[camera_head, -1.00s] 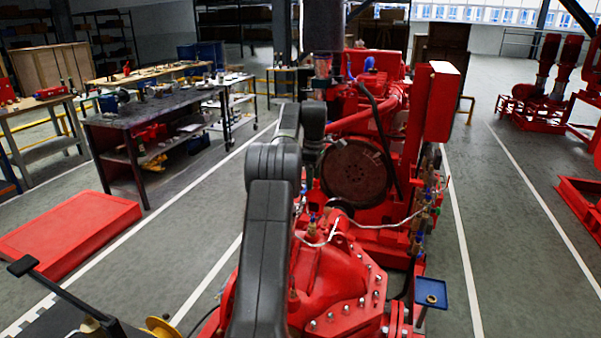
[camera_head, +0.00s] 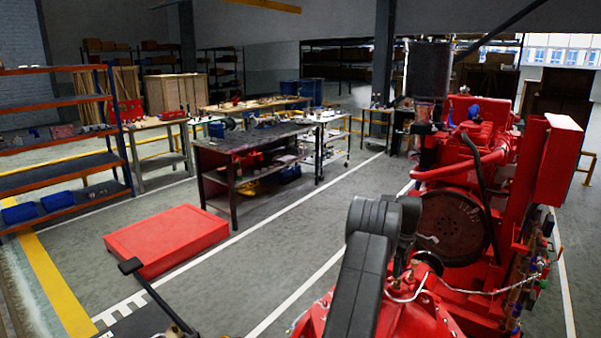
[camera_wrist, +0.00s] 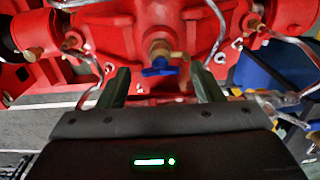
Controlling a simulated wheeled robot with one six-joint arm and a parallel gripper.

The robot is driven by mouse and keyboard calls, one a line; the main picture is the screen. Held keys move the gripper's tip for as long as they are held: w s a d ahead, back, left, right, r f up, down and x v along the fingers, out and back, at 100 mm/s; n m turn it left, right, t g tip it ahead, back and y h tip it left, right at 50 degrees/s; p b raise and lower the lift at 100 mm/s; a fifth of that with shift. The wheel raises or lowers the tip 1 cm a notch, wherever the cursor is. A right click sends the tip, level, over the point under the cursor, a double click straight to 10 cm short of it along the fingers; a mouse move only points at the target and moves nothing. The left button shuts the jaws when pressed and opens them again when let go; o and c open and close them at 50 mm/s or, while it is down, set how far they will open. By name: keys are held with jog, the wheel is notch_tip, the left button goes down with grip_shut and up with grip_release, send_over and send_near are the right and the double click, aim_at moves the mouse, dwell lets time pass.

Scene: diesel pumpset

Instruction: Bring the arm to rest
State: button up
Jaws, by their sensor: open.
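My gripper (camera_wrist: 160,90) shows in the wrist view, its two dark fingers apart with nothing gripped between them. Beyond the fingers is a small valve with a blue handle (camera_wrist: 160,68) on a brass fitting, on the red pumpset. I cannot tell how far the fingertips are from the valve. In the head view my dark grey arm reaches up and forward over the red pumpset (camera_head: 470,225) at the right. The gripper itself is hidden there behind the arm.
A low red platform (camera_head: 168,238) lies on the floor at the left. A dark workbench (camera_head: 255,148) with tools stands behind it, and a shelf rack (camera_head: 60,160) stands at the far left. The floor between the platform and the pumpset is clear.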

jog(key=shift+r, duration=0.1)
dwell(0.3)
notch_tip(320, 180, up, 13)
jog(key=b, duration=0.2)
notch_tip(320, 180, down, 13)
jog(key=shift+f+p, duration=0.2)
jog(key=shift+p, duration=0.9)
jog(key=m, duration=0.4)
jog(key=shift+r+m, duration=0.1)
jog(key=shift+m, duration=0.3)
jog(key=m, duration=0.4)
jog(key=shift+m+b, duration=0.3)
jog(key=m, duration=0.4)
jog(key=shift+m+b, duration=0.55)
jog(key=shift+m, duration=1.65)
